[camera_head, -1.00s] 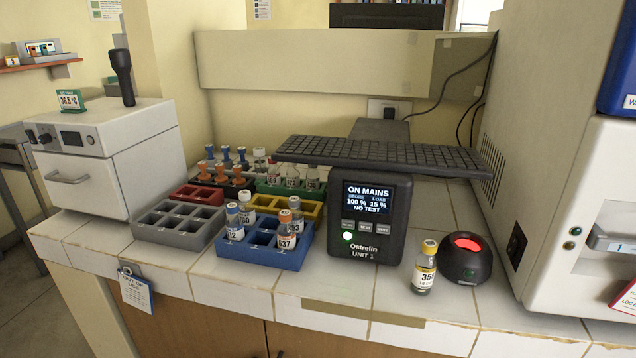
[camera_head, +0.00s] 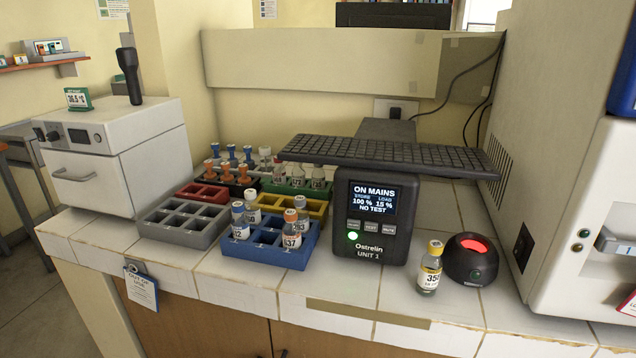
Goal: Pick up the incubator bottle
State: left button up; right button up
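No bottle is marked as the incubator bottle, so I cannot tell which one it is. A small clear bottle with a yellow cap and a label starting "35" (camera_head: 429,268) stands upright on the tiled counter, beside a black round device. A blue rack (camera_head: 268,256) holds several bottles: one with a blue cap (camera_head: 239,222), one with an orange cap labelled "37" (camera_head: 291,232), and others behind them. A white box with a front handle (camera_head: 115,150), perhaps the incubator, stands at the left with its front closed. Neither of my grippers is in view.
A black power unit reading "ON MAINS" (camera_head: 371,222) stands mid-counter under a keyboard (camera_head: 390,156). The black device with a red top (camera_head: 470,262) is right of the yellow-capped bottle. Grey (camera_head: 183,222), red and yellow racks sit left. A large white appliance (camera_head: 585,220) bounds the right.

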aim_at(298, 172)
jog(key=u, duration=0.55)
jog(key=k, duration=0.6)
jog(key=u, duration=1)
jog(key=i, duration=0.95)
jog(key=z, duration=0.4)
jog(key=i, duration=1)
jog(key=z, duration=0.6)
